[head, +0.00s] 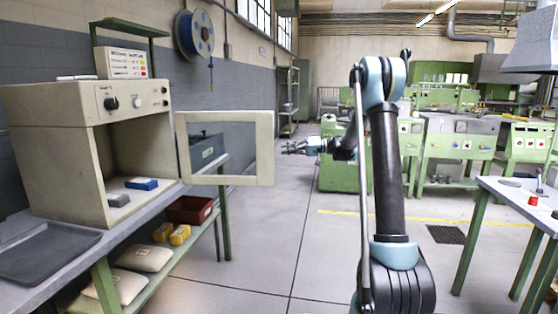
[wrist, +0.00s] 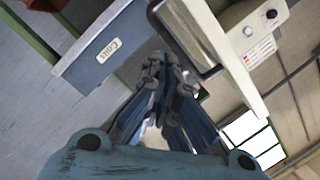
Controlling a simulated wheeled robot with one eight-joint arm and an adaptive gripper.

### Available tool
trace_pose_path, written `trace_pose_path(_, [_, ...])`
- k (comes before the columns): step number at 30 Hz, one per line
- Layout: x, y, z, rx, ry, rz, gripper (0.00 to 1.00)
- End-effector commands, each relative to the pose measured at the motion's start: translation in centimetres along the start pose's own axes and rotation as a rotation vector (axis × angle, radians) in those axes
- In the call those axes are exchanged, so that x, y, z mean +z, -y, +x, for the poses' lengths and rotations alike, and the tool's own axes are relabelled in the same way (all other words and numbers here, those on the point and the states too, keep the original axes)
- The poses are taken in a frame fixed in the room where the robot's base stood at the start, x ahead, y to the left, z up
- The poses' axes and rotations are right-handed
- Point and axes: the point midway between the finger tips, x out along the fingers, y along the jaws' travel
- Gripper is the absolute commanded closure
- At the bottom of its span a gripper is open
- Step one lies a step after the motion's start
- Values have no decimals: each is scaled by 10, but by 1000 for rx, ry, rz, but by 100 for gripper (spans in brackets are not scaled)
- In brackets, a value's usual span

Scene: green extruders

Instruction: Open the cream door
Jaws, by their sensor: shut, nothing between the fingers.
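The cream door (head: 265,150) is a framed panel with a see-through window. It stands swung out to the right of the cream cabinet (head: 50,150), and the cabinet's front is uncovered. Inside the cabinet are a blue block (head: 141,184) and a grey block (head: 117,200). My gripper (head: 284,148) is just right of the door's free edge, its fingers pointing left at it. Its fingers are closed together and empty. In the wrist view the closed fingers (wrist: 164,70) are beside a cream edge and a dark bar; whether they touch is unclear.
The cabinet stands on a bench with a dark tray (head: 45,250) in front. A shelf below holds a dark red bin (head: 190,209), yellow boxes and sacks. A labelled grey-blue drawer front (wrist: 105,50) shows in the wrist view. Open floor (head: 280,235) lies right of the bench.

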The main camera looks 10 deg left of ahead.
Motion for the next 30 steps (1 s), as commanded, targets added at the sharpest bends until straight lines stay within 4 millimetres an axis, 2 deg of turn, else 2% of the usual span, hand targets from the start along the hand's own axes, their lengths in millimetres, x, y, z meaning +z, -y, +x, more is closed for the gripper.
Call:
trace_pose_path(3, [17, -3, -19, 39, -120, 213, 100])
trace_pose_path(9, [39, -4, -45, 49, -293, 509, 100])
trace_pose_path(15, [49, -4, -56, 38, -367, 638, 100])
trace_pose_path(20, [46, -5, -47, 37, -372, 648, 100])
trace_pose_path(30, [28, -13, 6, 36, -369, 646, 100])
